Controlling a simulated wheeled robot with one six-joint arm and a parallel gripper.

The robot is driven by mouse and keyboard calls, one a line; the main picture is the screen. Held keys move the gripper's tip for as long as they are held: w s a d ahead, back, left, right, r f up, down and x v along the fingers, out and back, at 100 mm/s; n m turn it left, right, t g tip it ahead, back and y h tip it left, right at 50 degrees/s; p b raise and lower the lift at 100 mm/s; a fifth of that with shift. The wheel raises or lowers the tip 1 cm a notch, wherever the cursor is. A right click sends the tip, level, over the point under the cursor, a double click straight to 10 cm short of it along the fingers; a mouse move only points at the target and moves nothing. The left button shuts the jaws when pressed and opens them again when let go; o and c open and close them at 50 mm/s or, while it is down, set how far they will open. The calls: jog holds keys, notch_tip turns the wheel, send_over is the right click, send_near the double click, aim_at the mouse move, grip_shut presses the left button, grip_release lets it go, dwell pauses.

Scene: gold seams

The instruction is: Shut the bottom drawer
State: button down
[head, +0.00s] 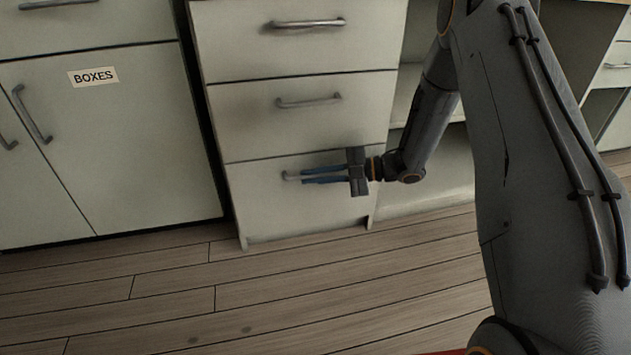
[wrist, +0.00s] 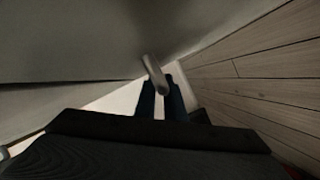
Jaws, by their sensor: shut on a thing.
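The bottom drawer (head: 300,212) is the lowest of a pale stack of drawers in the head view. Its front looks about flush with the fronts above; a small gap cannot be ruled out. My gripper (head: 301,177) reaches in from the right with its blue fingers along the drawer front. It is shut on the bottom drawer's grey handle (head: 289,176), and the fingers hide much of it. In the wrist view the handle (wrist: 154,74) lies at the tips of my gripper (wrist: 160,85).
The middle drawer (head: 300,115) and top drawer (head: 300,45) above look closed. A cupboard door labelled BOXES (head: 120,150) stands at left. An open shelf bay (head: 430,170) is at right, behind my arm. The wooden floor (head: 250,295) in front is clear.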

jog(key=shift+w, duration=0.3)
jog(key=c, duration=2.1)
grip_release()
jog(key=p+v, duration=0.3)
jog(key=v, duration=0.5)
